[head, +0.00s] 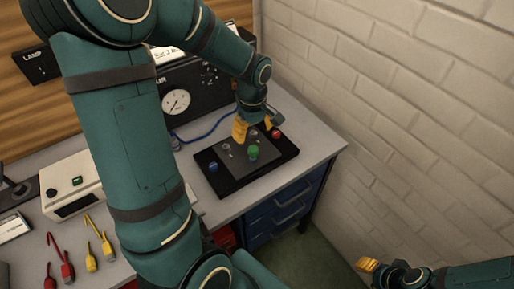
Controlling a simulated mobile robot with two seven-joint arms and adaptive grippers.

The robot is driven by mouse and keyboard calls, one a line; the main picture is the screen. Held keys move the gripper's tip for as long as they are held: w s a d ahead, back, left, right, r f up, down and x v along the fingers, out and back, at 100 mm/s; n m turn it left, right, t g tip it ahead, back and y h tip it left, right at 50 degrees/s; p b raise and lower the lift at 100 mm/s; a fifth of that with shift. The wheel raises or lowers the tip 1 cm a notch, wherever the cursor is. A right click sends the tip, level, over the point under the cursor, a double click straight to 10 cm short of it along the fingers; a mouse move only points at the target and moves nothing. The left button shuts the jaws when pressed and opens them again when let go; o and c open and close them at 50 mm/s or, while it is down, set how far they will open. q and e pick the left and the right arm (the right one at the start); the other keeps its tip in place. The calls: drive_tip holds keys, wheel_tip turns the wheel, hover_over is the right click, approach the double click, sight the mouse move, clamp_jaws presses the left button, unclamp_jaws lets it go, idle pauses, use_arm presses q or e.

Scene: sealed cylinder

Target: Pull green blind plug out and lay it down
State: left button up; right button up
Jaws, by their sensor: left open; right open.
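The green blind plug (253,152) stands upright on a grey block (229,161) that sits on a black tray (286,158). My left gripper (239,132), with yellow fingertips, is open just behind and to the left of the green plug, over the far part of the block. It appears apart from the plug. My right gripper (368,265) is open and empty at the lower right, away from the bench. My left arm crosses the picture and hides part of the bench.
A blue plug (213,167) and a red plug (276,134) are near the block's edges. A pressure gauge (176,102) stands behind with a blue hose (205,133). Red and yellow test leads (91,262) lie at left. A brick wall (400,100) bounds the right side.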

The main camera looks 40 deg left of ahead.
sight(253, 148)
use_arm(q)
drive_tip(key=shift+s, duration=0.15)
use_arm(e)
drive_tip(key=shift+s, duration=0.1)
use_arm(q)
drive_tip(key=shift+f+b, duration=0.65)
drive_tip(key=shift+f, duration=0.2)
wheel_tip(253, 148, down, 7)
drive_tip(key=b, duration=0.5)
drive_tip(key=shift+f+b, duration=0.2)
drive_tip(key=shift+b, duration=0.2)
use_arm(e)
wheel_tip(253, 148, down, 7)
drive_tip(key=s, duration=0.1)
drive_tip(key=shift+s+a+g, duration=0.2)
drive_tip(key=shift+s+g, duration=0.1)
use_arm(q)
drive_tip(key=shift+r, duration=0.1)
use_arm(e)
drive_tip(key=shift+f, duration=0.15)
use_arm(q)
clamp_jaws()
drive_tip(key=shift+r, duration=0.15)
drive_tip(key=shift+r+p, duration=2.2)
drive_tip(key=shift+r, duration=0.65)
use_arm(e)
drive_tip(key=shift+r, duration=2.3)
